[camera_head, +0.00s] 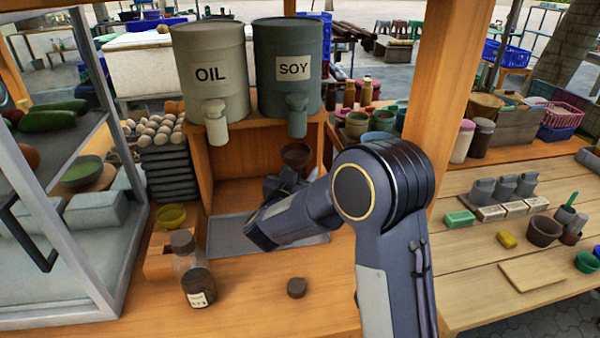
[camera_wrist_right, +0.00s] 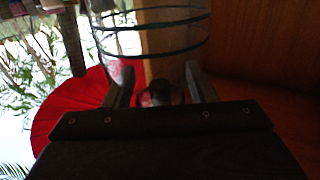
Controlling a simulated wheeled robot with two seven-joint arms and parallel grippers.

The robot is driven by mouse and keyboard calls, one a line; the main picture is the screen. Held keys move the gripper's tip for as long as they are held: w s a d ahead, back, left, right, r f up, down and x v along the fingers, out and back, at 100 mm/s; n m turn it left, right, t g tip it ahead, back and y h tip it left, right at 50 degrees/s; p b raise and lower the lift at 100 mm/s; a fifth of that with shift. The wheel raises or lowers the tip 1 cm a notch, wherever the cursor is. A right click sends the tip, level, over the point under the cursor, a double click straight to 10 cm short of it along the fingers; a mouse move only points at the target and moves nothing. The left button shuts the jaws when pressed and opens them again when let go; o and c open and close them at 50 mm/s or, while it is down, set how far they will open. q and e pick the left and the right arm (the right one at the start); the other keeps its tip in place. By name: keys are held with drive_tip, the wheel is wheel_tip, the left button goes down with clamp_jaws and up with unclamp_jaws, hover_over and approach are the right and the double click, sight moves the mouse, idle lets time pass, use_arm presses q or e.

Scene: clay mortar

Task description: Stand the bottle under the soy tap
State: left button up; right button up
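The grey-green SOY container (camera_head: 290,65) stands on the wooden stand, with its soy tap (camera_head: 297,115) pointing down. A small brown cup- or funnel-shaped piece (camera_head: 296,155) shows below that tap. My right gripper (camera_head: 287,183) is just below the brown piece, mostly covered by my own wrist. In the right wrist view, a clear ringed glass body, likely the bottle (camera_wrist_right: 150,32), shows at the tips of my parted fingers (camera_wrist_right: 160,75). I cannot tell if they press on it. A clear bottle with a brown top and dark lower part (camera_head: 190,265) stands at front left. My left gripper is out of view.
The cream OIL container (camera_head: 210,70) stands left of the soy one. A grey tray (camera_head: 225,238) lies below the taps. A dark round lid (camera_head: 296,288) lies on the counter. Egg trays (camera_head: 170,175) and a glass case (camera_head: 75,250) border the left. A wooden post (camera_head: 450,100) rises at right.

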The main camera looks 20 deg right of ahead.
drive_tip(key=shift+r, duration=0.25)
drive_tip(key=s+a+r+n+t+y, duration=0.1)
drive_tip(key=s+a+r+n+y, duration=0.25)
drive_tip(key=s+a+y, duration=0.95)
drive_tip(key=s+d+f+n+g+y, duration=0.2)
drive_tip(key=s+f+g, duration=0.25)
drive_tip(key=s, duration=0.65)
drive_tip(key=s+d+f+n+g+y, duration=0.2)
drive_tip(key=s+f+g, duration=0.25)
drive_tip(key=s, duration=0.75)
drive_tip(key=shift+t, duration=0.4)
wheel_tip(320, 180, up, 5)
drive_tip(key=p, duration=0.4)
drive_tip(key=shift+w+r+p, duration=0.1)
drive_tip(key=shift+w+p, duration=0.05)
drive_tip(key=shift+p, duration=0.2)
